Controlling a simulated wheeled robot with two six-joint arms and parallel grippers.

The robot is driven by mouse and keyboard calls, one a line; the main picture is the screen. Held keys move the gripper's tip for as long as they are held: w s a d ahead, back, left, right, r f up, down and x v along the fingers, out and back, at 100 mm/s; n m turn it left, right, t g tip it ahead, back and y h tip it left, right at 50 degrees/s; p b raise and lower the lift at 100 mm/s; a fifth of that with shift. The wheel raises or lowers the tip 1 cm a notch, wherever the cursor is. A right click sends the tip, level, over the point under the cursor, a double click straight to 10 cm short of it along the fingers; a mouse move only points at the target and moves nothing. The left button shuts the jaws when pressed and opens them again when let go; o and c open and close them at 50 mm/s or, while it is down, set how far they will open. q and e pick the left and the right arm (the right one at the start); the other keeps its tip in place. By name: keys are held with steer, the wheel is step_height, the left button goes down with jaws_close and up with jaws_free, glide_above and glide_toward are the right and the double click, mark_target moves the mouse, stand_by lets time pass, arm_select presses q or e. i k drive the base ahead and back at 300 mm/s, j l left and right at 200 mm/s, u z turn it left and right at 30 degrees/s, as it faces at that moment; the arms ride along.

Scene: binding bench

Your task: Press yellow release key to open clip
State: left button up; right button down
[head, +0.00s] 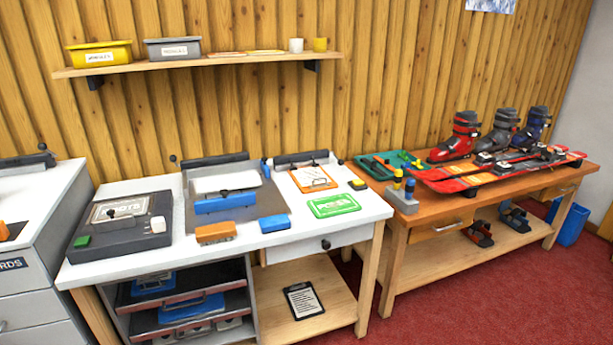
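A small black block with a yellow top (357,184), which looks like the release key, sits near the right edge of the white bench top. To its left, an orange-bordered card (314,178) lies on a pale board with a dark clip bar (301,158) along its back edge. The clip looks down, but at this size I cannot tell whether it grips the card. Neither of my grippers is in view.
The white bench (135,252) also holds a grey device (122,221), a grey tray with a blue bar (226,203), an orange block (216,232), a blue block (274,223) and a green card (333,205). A wooden bench (397,222) with skis and boots stands right.

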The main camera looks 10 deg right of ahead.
mark_target(358, 182)
steer(key=i+l+u, duration=0.15)
steer(key=i+l, duration=0.15)
steer(key=i+l+u, duration=0.15)
steer(key=l, duration=0.25)
steer(key=i+l+u, duration=0.15)
steer(key=i+l, duration=0.2)
steer(key=i+l+u, duration=0.1)
steer(key=i+l, duration=0.15)
steer(key=l, duration=0.2)
steer(key=i+l+u, duration=0.15)
steer(key=l, duration=0.25)
steer(key=i+l, duration=0.25)
steer(key=l, duration=0.15)
